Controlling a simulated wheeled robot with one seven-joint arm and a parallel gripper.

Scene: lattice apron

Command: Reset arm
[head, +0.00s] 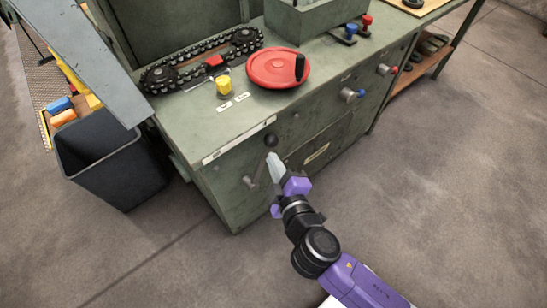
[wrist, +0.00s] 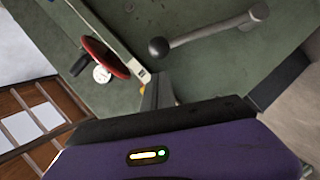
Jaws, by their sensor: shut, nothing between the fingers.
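My gripper (head: 273,158) is in front of the green machine (head: 225,185), at the end of my purple and black arm. Its fingers are together with nothing between them. In the head view its tip is just below the black ball knob of a lever (head: 271,140) on the machine's front face. In the wrist view the fingertips (wrist: 150,88) are near the lower middle, and the lever (wrist: 205,35) with its ball lies above and to the right of them. I cannot tell whether the gripper touches the machine.
A red handwheel (head: 272,67), a yellow knob (head: 223,86) and a chain (head: 165,78) are on the machine top. A dark bin (head: 110,165) stands at the left. The floor (head: 450,180) at the right is clear.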

